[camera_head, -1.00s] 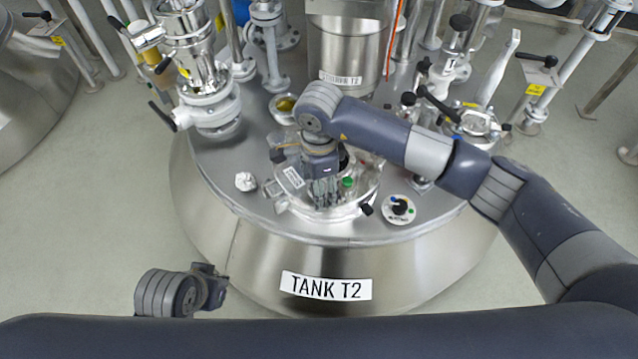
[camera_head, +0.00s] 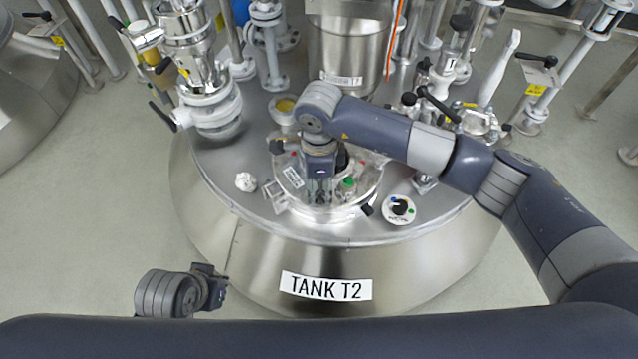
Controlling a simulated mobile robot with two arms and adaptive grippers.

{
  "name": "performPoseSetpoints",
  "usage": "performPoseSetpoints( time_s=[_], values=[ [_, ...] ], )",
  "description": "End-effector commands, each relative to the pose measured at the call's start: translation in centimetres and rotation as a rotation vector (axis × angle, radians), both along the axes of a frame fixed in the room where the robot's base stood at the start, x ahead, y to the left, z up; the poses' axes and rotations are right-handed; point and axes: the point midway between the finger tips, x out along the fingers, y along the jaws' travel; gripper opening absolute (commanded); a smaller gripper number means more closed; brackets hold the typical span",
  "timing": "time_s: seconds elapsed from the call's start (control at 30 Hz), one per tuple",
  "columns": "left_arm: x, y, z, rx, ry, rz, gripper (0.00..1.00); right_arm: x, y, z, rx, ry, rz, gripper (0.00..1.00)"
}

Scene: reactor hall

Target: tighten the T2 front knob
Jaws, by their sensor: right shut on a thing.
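The steel tank T2 (camera_head: 240,262) carries its label, TANK T2 (camera_head: 326,288), on the front wall. A round clear-topped hatch (camera_head: 293,181) sits on the tank top. My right gripper (camera_head: 319,198) points down at the front part of this hatch. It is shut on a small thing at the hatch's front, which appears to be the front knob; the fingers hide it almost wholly. Another black knob (camera_head: 367,209) shows at the hatch's front right. My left gripper (camera_head: 213,286) hangs low, in front of the tank, away from the hatch; its fingers are unclear.
A green-topped fitting (camera_head: 347,184) stands close to the right of my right gripper. A round dial (camera_head: 399,208) is on the tank top farther right. A white crumpled thing (camera_head: 245,182) lies to the left. Valves (camera_head: 209,109) and pipes crowd the back.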

Motion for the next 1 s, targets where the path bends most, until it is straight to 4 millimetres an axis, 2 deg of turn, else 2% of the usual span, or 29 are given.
performPoseSetpoints(
  time_s=[0.5, 0.7, 1.0],
  values=[
    [0.1, 0.0, -0.4, -0.001, 0.001, 0.000, 0.00, 0.1, 0.0, 0.1, 0.000, -0.001, -0.464, 0.18],
    [0.3, 0.0, -1.1, 0.001, 0.003, -0.001, 0.00, 0.1, 0.0, 0.1, 0.000, -0.001, -0.589, 0.18],
    [0.3, -0.1, -1.7, 0.000, 0.011, -0.001, 0.00, 0.1, 0.0, 0.1, 0.000, -0.001, -0.687, 0.18]
  ],
)
